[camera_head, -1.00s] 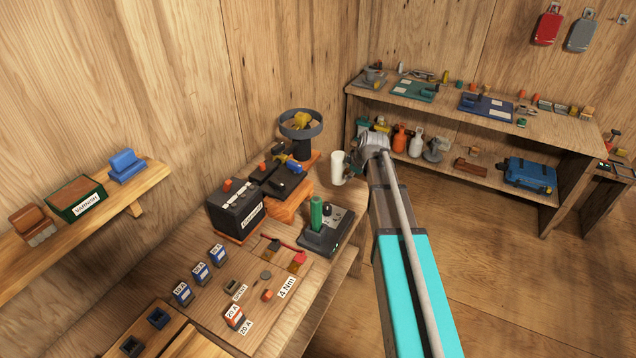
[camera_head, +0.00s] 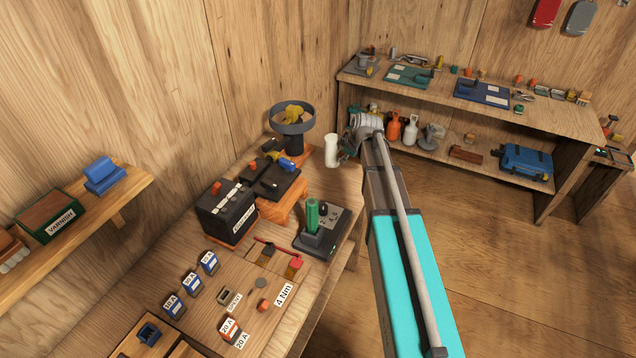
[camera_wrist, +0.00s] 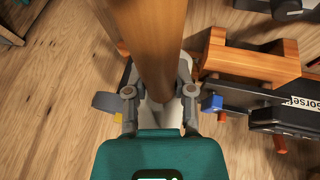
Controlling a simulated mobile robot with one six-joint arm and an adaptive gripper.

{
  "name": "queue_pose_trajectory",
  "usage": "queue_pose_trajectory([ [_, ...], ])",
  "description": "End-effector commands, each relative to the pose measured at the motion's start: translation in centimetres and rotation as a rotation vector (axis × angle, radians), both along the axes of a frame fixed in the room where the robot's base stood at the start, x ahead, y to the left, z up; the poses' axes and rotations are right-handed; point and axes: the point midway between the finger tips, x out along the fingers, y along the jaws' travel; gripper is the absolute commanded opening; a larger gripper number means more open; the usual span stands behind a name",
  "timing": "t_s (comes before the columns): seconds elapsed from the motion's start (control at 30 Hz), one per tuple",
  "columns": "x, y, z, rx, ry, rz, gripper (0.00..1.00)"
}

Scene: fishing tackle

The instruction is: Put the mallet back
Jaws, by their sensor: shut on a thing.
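My gripper (camera_wrist: 160,100) is shut on the mallet, shown in the wrist view by its thick brown wooden handle (camera_wrist: 155,45), which runs from the fingers up past the camera. A pale part (camera_wrist: 164,115) shows between and behind the fingers. In the head view, my gripper (camera_head: 347,148) is at the far end of the workbench, and a white upright cylinder (camera_head: 331,150), which looks like the mallet's head, stands out just left of it. The handle is hidden there behind my arm.
A fan (camera_head: 293,120), a black battery (camera_head: 228,212) and a joystick box (camera_head: 320,232) stand on the bench close left of my arm. A two-tier shelf (camera_head: 560,140) with bottles and a blue case (camera_head: 525,160) is at the back right. The floor on the right is clear.

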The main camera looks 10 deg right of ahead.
Motion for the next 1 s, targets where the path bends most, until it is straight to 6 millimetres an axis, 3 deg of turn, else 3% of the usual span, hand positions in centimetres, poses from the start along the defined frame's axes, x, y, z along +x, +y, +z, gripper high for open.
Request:
queue_pose_trajectory([
  [0.37, -0.8, 1.8, 0.0, 0.001, -0.001, 0.019, 0.0],
  [0.8, -7.5, 6.6, 0.0, -0.004, -0.001, 0.05, 0.0],
  [1.0, -8.7, 7.5, 0.0, -0.005, -0.001, 0.056, 0.0],
])
